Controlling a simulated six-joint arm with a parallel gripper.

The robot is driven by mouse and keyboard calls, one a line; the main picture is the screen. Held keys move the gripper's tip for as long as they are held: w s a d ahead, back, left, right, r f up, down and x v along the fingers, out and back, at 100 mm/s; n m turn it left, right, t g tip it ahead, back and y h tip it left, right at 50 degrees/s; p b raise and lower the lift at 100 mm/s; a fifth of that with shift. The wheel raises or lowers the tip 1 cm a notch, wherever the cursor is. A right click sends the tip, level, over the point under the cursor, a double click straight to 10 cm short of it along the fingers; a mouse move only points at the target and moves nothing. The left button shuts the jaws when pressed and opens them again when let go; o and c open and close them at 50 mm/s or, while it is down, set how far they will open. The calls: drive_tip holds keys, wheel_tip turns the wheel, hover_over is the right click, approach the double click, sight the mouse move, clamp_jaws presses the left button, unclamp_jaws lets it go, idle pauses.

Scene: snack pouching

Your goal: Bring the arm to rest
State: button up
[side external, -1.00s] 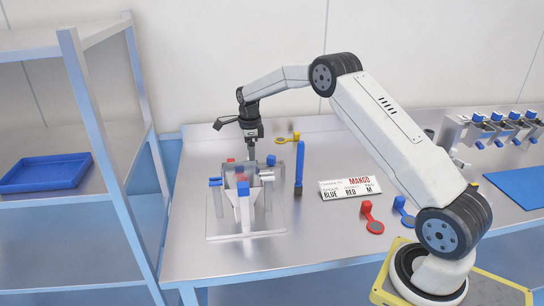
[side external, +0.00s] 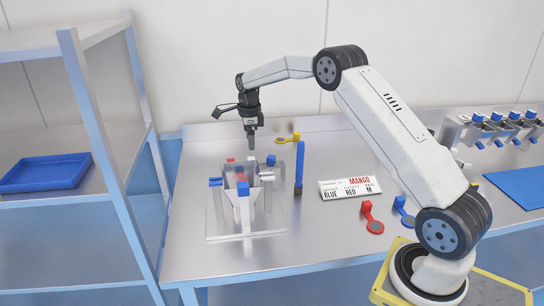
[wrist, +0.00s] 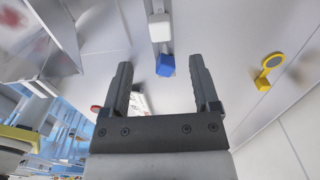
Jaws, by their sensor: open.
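My gripper (side external: 251,143) hangs with its fingers pointing down above the back of the clear fixture with blue and white clamps (side external: 243,205). In the wrist view my gripper (wrist: 160,78) is open, with nothing between its fingers. A blue cap on a white post (wrist: 166,65) shows beyond the fingertips, apart from them. A small red thing (side external: 231,160) shows near the top of the fixture; what it is I cannot tell.
A blue upright bar (side external: 299,165) stands right of the fixture. A yellow piece (side external: 287,138), a white card (side external: 350,187), a red piece (side external: 371,217) and a blue piece (side external: 403,212) lie on the metal table (side external: 330,240). A shelf with a blue tray (side external: 45,172) stands left.

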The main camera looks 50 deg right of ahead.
drive_tip(key=shift+s+a+r, duration=0.1)
drive_tip(key=shift+s+r, duration=0.15)
drive_tip(key=shift+s, duration=0.1)
drive_tip(key=s+a+r+n, duration=0.3)
drive_tip(key=s+a+n, duration=0.2)
drive_tip(key=s+n, duration=0.45)
drive_tip(key=s+a+f+n+t, duration=0.1)
drive_tip(key=s+a+f+n, duration=0.1)
drive_tip(key=s+a+n, duration=0.5)
drive_tip(key=s+a+f+n+t, duration=0.1)
drive_tip(key=s+a+f+n, duration=0.1)
drive_tip(key=s+a+n, duration=0.5)
drive_tip(key=s+n, duration=0.3)
drive_tip(key=shift+s+f+t, duration=0.3)
drive_tip(key=shift+s+f, duration=0.05)
drive_tip(key=shift+s, duration=0.05)
